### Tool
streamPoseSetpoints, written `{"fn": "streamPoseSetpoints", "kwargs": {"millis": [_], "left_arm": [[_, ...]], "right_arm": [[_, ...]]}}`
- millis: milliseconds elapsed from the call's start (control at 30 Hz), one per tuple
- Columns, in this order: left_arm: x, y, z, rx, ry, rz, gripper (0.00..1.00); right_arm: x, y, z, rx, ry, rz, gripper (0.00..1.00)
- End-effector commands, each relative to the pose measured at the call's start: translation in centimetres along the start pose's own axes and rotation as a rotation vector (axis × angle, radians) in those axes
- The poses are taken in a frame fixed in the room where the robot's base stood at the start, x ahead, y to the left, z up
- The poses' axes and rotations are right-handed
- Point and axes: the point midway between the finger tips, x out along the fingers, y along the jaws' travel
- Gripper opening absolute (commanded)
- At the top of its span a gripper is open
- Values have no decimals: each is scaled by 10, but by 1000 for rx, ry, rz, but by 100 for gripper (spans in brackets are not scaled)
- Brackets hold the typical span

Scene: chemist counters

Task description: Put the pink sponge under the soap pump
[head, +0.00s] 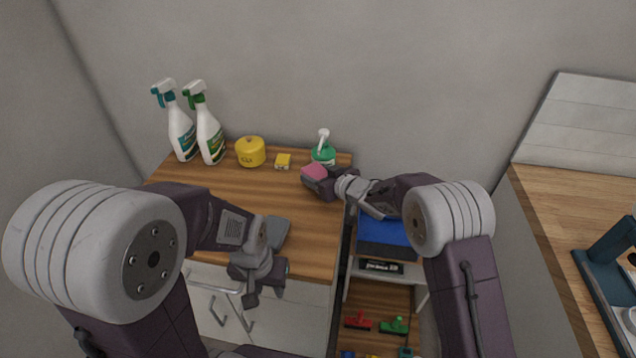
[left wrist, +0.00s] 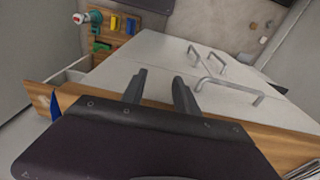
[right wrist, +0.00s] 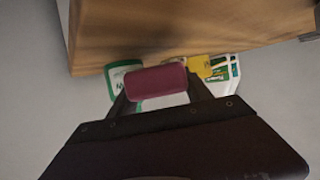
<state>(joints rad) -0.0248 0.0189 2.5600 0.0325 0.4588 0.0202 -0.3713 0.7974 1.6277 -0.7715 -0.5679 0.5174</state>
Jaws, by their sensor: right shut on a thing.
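The pink sponge (head: 313,173) is held in my right gripper (head: 322,182), above the back right part of the wooden counter. It also shows in the right wrist view (right wrist: 157,82), clasped between the two fingers. The soap pump (head: 323,152), a green bottle with a white pump head, stands just behind the sponge at the counter's back right. A green and white part of it shows beside the sponge in the right wrist view (right wrist: 123,69). The sponge partly hides the bottle's foot. My left gripper (head: 262,285) is over the counter's front edge, with its fingers apart and empty (left wrist: 160,85).
Two spray bottles (head: 209,138), a yellow canister (head: 250,152) and a small yellow box (head: 283,160) stand along the counter's back. A lower shelf with a blue item (head: 385,231) is right of the counter.

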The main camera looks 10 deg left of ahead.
Motion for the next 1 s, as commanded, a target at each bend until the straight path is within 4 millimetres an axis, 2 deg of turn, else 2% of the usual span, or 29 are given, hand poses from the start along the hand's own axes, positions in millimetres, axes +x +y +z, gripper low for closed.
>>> {"fn": "streamPoseSetpoints", "kwargs": {"millis": [33,100,467,500,533,867,1000], "left_arm": [[7,0,1,0,0,0,36],[9,0,1,0,0,0,36],[10,0,1,0,0,0,36],[10,0,1,0,0,0,36],[9,0,1,0,0,0,36],[8,0,1,0,0,0,36],[7,0,1,0,0,0,36]], "right_arm": [[5,0,14,3,-3,0,20],[9,0,24,3,-3,0,20],[11,0,28,0,0,0,20],[11,0,27,0,0,0,63],[11,0,27,0,0,0,66],[10,0,24,0,0,0,66],[-3,1,23,1,-1,2,66]]}}
